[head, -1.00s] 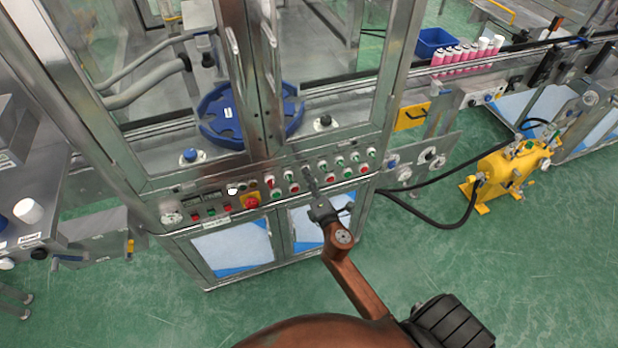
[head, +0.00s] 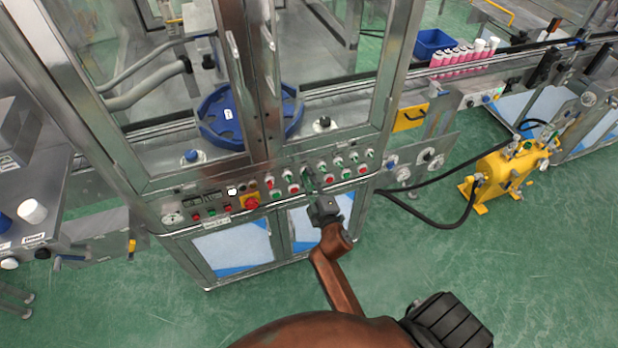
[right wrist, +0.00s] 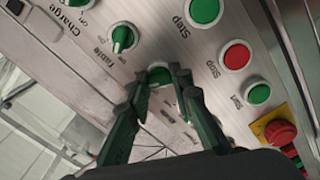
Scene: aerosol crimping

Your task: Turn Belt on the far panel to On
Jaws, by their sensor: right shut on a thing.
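The steel control panel (head: 215,200) with buttons and knobs runs along the front of the glazed machine. My right gripper (head: 310,186) is at the panel's middle, in front of a row of green knobs. In the right wrist view, the fingers of my right gripper (right wrist: 166,76) are closed around a green knob (right wrist: 158,73). The fingers partly cover this knob, and I cannot read its label or setting. Beside it is another green knob (right wrist: 123,38) near the word Table, and a further one is near Charge. My left gripper is not in view.
Close to the held knob are a red Stop button (right wrist: 236,55), green buttons (right wrist: 258,94) and a red emergency stop on yellow (right wrist: 280,131). A yellow machine (head: 510,165) with black hoses stands at the right. The green floor in front is clear.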

